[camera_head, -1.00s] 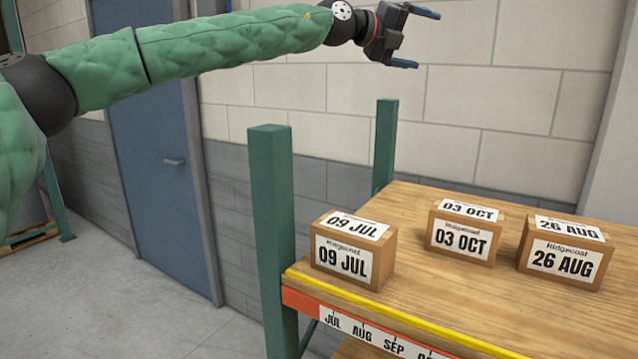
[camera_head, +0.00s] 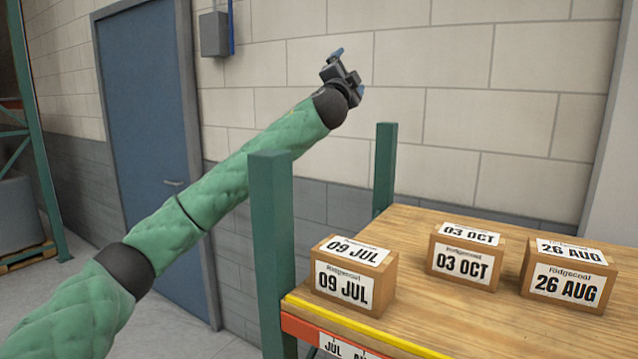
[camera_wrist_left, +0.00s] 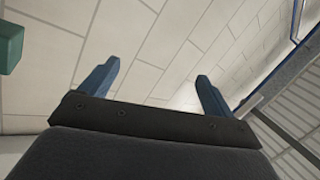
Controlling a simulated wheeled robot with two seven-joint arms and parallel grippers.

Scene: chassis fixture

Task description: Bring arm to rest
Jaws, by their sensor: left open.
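My left arm, in a green quilted cover, reaches up from the lower left in the head view. My left gripper (camera_head: 350,70) is open and empty, raised in front of the block wall above the shelf's left posts. In the left wrist view its two blue fingers (camera_wrist_left: 155,88) stand wide apart with nothing between them. Three cartons sit upright on the wooden shelf (camera_head: 440,310): 09 JUL (camera_head: 345,280) at the left front, 03 OCT (camera_head: 465,257) in the middle and 26 AUG (camera_head: 568,275) at the right. The gripper is well clear of them. My right gripper is not in view.
Green posts (camera_head: 270,250) and (camera_head: 385,165) rise at the shelf's left end, with my forearm passing close by the nearer one in the picture. A blue door (camera_head: 145,110) and a grey wall box (camera_head: 214,34) are behind. Open floor lies at the left.

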